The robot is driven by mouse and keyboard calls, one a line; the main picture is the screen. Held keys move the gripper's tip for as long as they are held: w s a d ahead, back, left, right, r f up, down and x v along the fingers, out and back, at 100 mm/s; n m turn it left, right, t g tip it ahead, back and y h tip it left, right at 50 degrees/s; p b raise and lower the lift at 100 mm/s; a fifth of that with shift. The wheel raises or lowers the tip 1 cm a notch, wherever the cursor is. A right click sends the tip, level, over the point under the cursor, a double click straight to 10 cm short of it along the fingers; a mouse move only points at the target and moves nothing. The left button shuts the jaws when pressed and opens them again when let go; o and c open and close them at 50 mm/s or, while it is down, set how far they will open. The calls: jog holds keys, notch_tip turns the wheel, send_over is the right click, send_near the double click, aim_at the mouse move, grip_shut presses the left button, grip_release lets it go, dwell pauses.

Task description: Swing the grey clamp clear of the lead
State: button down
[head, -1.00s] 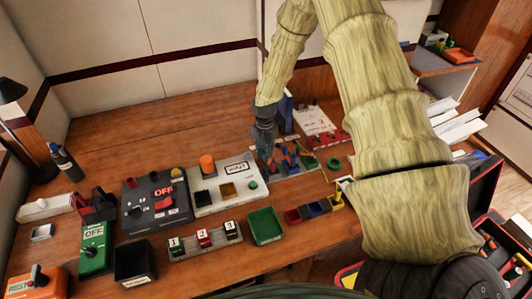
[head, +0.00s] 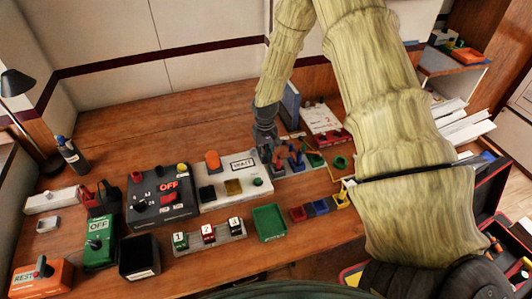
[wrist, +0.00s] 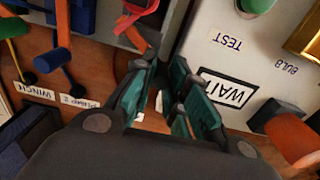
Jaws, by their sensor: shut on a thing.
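My gripper (head: 272,160) is down at the left end of a row of coloured clamps, just right of the white WAIT box. In the wrist view its teal-padded fingers (wrist: 163,100) are closed in around a small dark grey piece, which I take for the grey clamp (wrist: 158,101). Most of that clamp is hidden by the fingers. An orange-red piece (wrist: 139,40) rises just beyond the fingertips; I cannot tell whether it is the lead or whether the clamp touches it. A blue clamp (head: 297,158) and a green clamp (head: 314,157) stand to the right.
The white WAIT box (head: 222,190) is close on the left, with an orange knob (head: 212,160). A green tray (head: 269,222) and small coloured bins (head: 318,208) lie in front. The wooden table (head: 170,120) is clear at back left.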

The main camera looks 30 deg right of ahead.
jog(key=shift+a+n, duration=0.15)
jog(key=shift+n, duration=0.25)
jog(key=shift+s, duration=0.1)
jog(key=c, duration=1.4)
grip_release()
jog(key=shift+r, duration=0.1)
notch_tip(320, 180, up, 12)
jog(key=shift+f, duration=0.1)
